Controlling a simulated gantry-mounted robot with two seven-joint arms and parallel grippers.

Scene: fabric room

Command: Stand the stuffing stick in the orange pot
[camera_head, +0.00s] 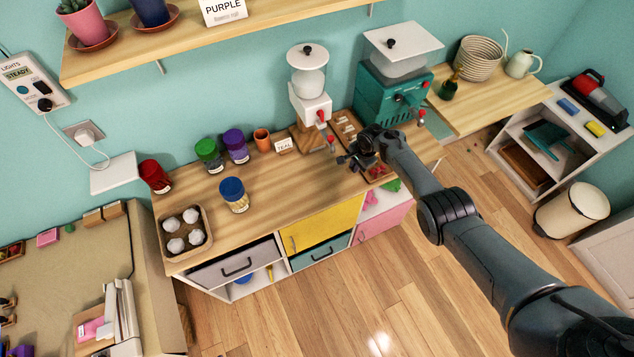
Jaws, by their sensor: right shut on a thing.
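I cannot tell from this view whether that is the stuffing stick, and I cannot make out the stick elsewhere. My left gripper is not in view.
A white-topped machine (309,98) with a red knob stands between pot and gripper, behind them. A teal machine (392,92) stands farther right. Green (209,155), purple (236,146) and blue (233,194) jars stand left of the pot. The counter's middle front is clear.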

